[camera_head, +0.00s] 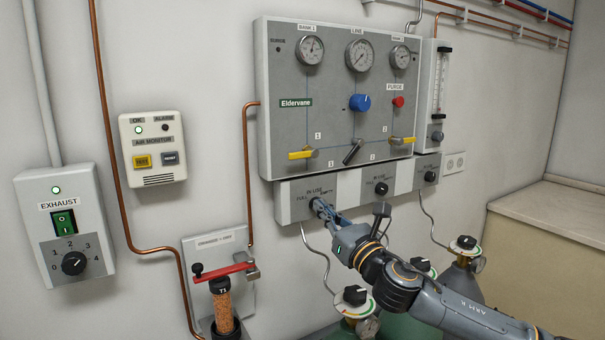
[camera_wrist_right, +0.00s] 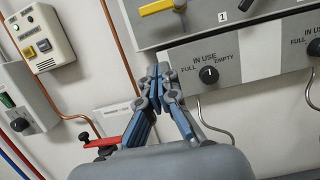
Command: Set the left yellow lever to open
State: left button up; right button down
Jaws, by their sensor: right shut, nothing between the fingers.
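The left yellow lever (camera_head: 300,155) sits at the lower left of the grey gauge panel (camera_head: 284,130). Its handle lies roughly level and points left from its pivot. It also shows at the top edge of the wrist view (camera_wrist_right: 158,7), partly cut off. My right gripper (camera_head: 319,204) is shut and empty, below the lever and apart from it. In the wrist view its fingertips (camera_wrist_right: 163,70) are together, left of the left IN USE knob (camera_wrist_right: 208,74). In the head view the gripper covers most of that knob. My left gripper is in neither view.
A black lever (camera_head: 352,152) and a right yellow lever (camera_head: 402,140) share the panel, with a blue knob (camera_head: 360,103) and a red knob (camera_head: 398,102) above. A red-handled lever (camera_head: 222,273) stands out lower left. Copper pipes run left of the panel. Cylinder valves stand below.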

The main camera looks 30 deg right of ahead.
aim_at(301, 154)
jog(key=p+x, duration=0.2)
jog(key=x, duration=0.3)
jog(key=p+x, duration=0.2)
jog(key=x, duration=0.3)
jog(key=shift+w+r, duration=0.2)
jog(key=shift+r, duration=0.1)
notch_tip(301, 154, up, 2)
jog(key=shift+s+r+p, duration=0.1)
jog(key=shift+r+p, duration=0.15)
jog(key=shift+p, duration=0.55)
jog(key=shift+s+r, duration=0.15)
jog(key=shift+r, duration=0.3)
jog(key=shift+r+p, duration=0.15)
jog(key=shift+p, duration=0.2)
